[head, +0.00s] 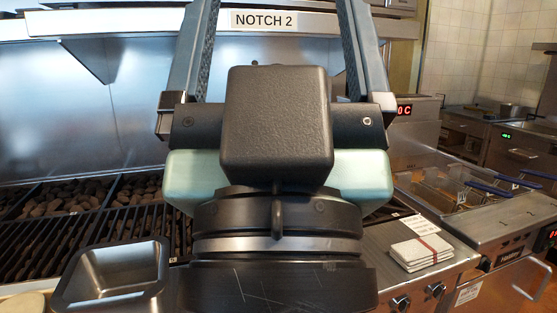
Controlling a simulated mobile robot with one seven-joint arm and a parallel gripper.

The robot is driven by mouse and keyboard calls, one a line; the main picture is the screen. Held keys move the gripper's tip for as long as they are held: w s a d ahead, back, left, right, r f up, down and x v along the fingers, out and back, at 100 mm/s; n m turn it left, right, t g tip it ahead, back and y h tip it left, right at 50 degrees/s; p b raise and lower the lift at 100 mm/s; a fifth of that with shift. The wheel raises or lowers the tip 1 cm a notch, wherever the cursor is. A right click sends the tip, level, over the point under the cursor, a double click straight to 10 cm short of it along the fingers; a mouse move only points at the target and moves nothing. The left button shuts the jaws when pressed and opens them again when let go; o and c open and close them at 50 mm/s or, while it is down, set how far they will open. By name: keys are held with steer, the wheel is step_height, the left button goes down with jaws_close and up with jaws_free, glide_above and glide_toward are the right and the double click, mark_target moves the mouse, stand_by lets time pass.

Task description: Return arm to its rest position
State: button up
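My gripper (278,12) fills the middle of the head view, seen from behind. Its two long fingers stretch away from me toward the top edge, where their tips are cut off. The fingers are wide apart and nothing shows between them except the metal hood behind. The black wrist and pale green housing of my arm hide the middle of the grill.
A char grill (92,240) with dark briquettes lies left, under a hood labelled "NOTCH 2" (264,20). An empty metal pan (112,275) stands front left. A banded white cloth stack (421,252) lies on the right counter, beside a fryer (455,190) with blue-handled baskets.

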step_height(320, 180, up, 16)
steer(key=p, duration=1.3)
steer(key=shift+f, duration=0.25)
